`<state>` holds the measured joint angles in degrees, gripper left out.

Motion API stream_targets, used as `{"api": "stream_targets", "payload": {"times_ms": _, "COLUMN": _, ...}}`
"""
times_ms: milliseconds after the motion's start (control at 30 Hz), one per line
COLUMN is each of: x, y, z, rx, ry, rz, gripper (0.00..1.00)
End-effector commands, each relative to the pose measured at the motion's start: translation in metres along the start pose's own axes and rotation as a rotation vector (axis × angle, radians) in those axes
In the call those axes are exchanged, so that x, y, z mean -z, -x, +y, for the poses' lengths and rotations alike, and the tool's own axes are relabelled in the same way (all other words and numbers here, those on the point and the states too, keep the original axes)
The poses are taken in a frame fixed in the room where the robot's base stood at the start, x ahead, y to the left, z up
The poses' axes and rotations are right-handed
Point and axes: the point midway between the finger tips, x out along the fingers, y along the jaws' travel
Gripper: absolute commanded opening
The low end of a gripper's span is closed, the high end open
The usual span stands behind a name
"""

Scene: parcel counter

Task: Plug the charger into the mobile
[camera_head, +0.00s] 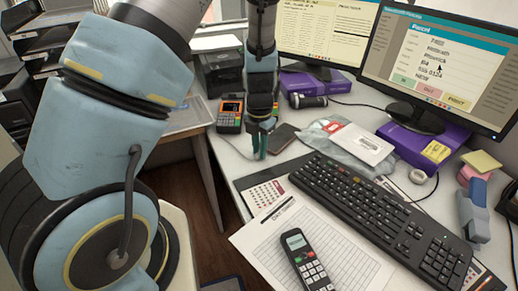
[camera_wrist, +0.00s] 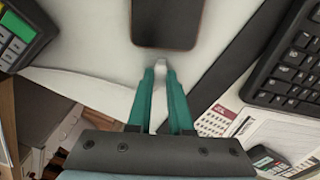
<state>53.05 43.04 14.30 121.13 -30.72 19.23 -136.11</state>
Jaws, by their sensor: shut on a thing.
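The mobile (camera_head: 282,138), a dark flat phone, lies on the white counter just right of my gripper. In the wrist view the mobile (camera_wrist: 166,22) is at the top, its near short edge facing my fingers. My gripper (camera_head: 262,148) points down at the counter's left part. Its teal fingers also show in the wrist view (camera_wrist: 159,75), nearly closed on a small pale piece, which I take for the charger's plug (camera_wrist: 161,64). The plug's tip points at the mobile's near edge, with a small gap seeming to remain.
A keyboard (camera_head: 375,213), a plastic-wrapped parcel (camera_head: 362,143) and a handset (camera_head: 305,259) lie to the right and front. Monitors (camera_head: 437,68) stand at the back. The counter's left edge is close to my gripper.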

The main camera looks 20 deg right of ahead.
Motion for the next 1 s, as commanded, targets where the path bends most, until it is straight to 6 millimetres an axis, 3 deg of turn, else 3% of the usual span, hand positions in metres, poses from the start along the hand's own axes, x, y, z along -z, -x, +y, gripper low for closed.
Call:
{"api": "stream_targets", "payload": {"times_ms": 933, "x": -0.011, "y": 0.0, "z": 0.0, "rx": 0.0, "ry": 0.0, "rz": 0.001, "gripper": 0.0}}
{"api": "stream_targets", "payload": {"times_ms": 967, "x": -0.011, "y": 0.0, "z": 0.0, "rx": 0.0, "ry": 0.0, "rz": 0.001, "gripper": 0.2}}
{"api": "stream_targets", "payload": {"times_ms": 1000, "x": -0.011, "y": 0.0, "z": 0.0, "rx": 0.0, "ry": 0.0, "rz": 0.001, "gripper": 0.24}}
